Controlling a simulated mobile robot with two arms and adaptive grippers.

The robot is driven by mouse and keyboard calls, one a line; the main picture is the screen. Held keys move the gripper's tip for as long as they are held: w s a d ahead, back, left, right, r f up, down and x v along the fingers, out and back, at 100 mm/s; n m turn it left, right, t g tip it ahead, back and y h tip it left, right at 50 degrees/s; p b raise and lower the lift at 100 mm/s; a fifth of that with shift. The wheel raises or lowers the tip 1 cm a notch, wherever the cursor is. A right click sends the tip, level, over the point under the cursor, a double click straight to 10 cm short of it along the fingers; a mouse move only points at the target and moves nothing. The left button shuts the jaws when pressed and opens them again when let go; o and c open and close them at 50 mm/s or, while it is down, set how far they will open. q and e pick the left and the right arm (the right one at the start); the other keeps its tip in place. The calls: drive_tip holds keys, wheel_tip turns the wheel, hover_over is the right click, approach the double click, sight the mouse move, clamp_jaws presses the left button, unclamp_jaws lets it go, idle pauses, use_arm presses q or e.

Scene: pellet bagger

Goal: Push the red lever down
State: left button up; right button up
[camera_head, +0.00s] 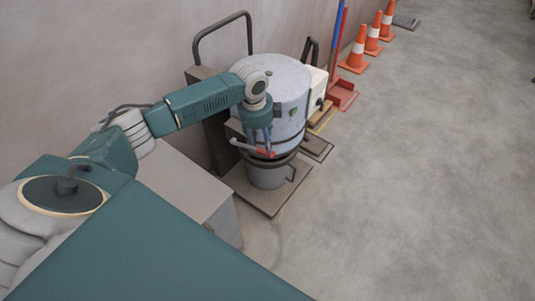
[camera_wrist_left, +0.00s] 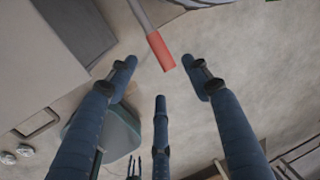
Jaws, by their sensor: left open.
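The red lever (camera_head: 265,153) sticks out at the front of the pale drum-shaped bagger (camera_head: 290,85), above a grey bucket (camera_head: 268,174). In the left wrist view its red grip (camera_wrist_left: 161,52) sits on the end of a grey rod. My left gripper (camera_head: 260,137) is just above the lever in the head view. Its blue fingers (camera_wrist_left: 160,74) are spread and empty in the wrist view, with the red grip beyond and between the two upper fingertips. I cannot tell if any finger touches it. My right gripper does not show.
A grey cabinet (camera_head: 185,182) stands left of the bagger, below my left arm. A wall runs behind. A red and a blue pole (camera_head: 338,45) and several orange cones (camera_head: 355,58) stand beyond. The concrete floor at right (camera_head: 430,160) is clear.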

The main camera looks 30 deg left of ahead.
sight(265, 152)
use_arm(q)
drive_tip(key=f, duration=0.3)
drive_tip(key=w+f, duration=0.1)
drive_tip(key=f, duration=0.5)
drive_tip(key=shift+w+f, duration=0.35)
drive_tip(key=shift+w, duration=0.05)
clamp_jaws()
